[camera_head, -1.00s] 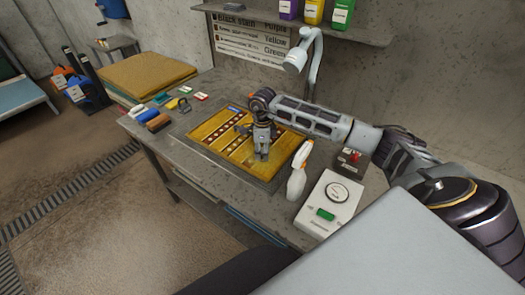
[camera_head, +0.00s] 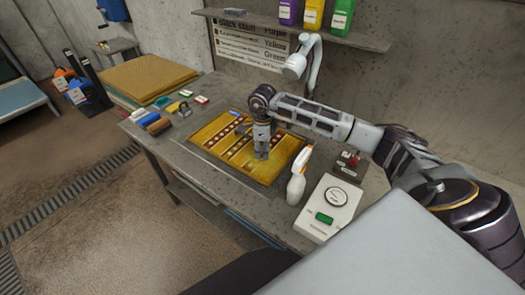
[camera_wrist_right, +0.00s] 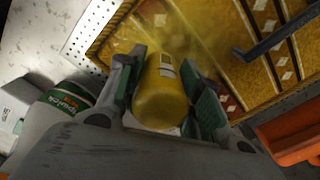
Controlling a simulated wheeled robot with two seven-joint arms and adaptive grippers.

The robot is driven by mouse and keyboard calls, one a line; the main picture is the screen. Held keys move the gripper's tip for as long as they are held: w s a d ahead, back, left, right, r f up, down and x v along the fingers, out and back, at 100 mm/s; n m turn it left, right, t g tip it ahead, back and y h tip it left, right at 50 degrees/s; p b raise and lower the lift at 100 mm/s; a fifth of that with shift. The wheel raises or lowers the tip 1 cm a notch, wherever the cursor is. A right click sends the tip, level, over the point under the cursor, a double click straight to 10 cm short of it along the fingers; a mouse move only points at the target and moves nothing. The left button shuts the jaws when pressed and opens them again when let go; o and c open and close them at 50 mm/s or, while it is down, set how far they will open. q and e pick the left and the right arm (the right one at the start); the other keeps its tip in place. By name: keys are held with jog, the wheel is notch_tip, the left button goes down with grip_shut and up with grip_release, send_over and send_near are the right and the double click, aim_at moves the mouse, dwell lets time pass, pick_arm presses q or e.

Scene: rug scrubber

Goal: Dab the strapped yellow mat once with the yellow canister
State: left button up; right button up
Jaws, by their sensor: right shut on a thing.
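The yellow mat (camera_head: 283,163) lies on the workbench with dark straps across it. It also fills the top of the right wrist view (camera_wrist_right: 125,28), with a pale, hazy yellow patch by the canister's far end. My right gripper (camera_head: 262,153) is over the mat's middle, pointing down. In the right wrist view its fingers are shut around the yellow canister (camera_wrist_right: 160,98), which has a small pale label. The canister's far end points at the mat; I cannot tell whether it touches. In the head view the canister is hidden by the gripper. My left gripper is not in view.
A white spray bottle (camera_head: 297,177) and a white device with a green button (camera_head: 325,208) stand right of the mat. A red-topped box (camera_head: 349,163) and a lamp (camera_head: 300,62) are behind. Coloured blocks (camera_head: 158,126) lie at the bench's left end.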

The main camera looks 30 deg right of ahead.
jog(key=shift+r+p, duration=0.9)
jog(key=shift+r, duration=1.1)
